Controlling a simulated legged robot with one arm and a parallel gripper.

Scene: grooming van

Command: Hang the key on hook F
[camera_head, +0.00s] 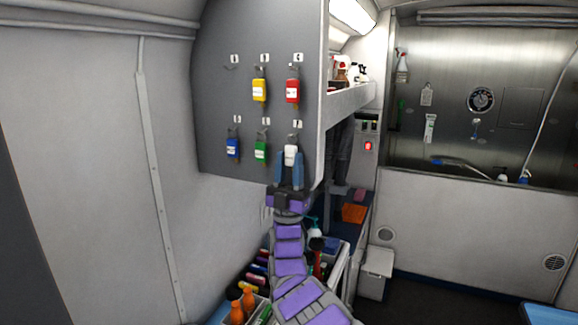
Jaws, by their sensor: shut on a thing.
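A grey panel (214,105) carries two rows of small labelled hooks. The bottom-right hook's label (297,124) looks like F, though the letter is tiny. A key with a white tag (291,153) is just below that label, at the hook. My gripper (289,160) has its two blue fingers on either side of the white tag and is shut on it, pointing up at the panel. I cannot tell whether the key's ring is around the hook or only in front of it.
Yellow (259,91) and red (292,92) tags hang in the top row, blue (232,149) and green (261,152) tags in the bottom row. The top-left hook (231,67) is bare. A shelf (350,101) with bottles is right of the panel. Orange bottles (238,312) stand below.

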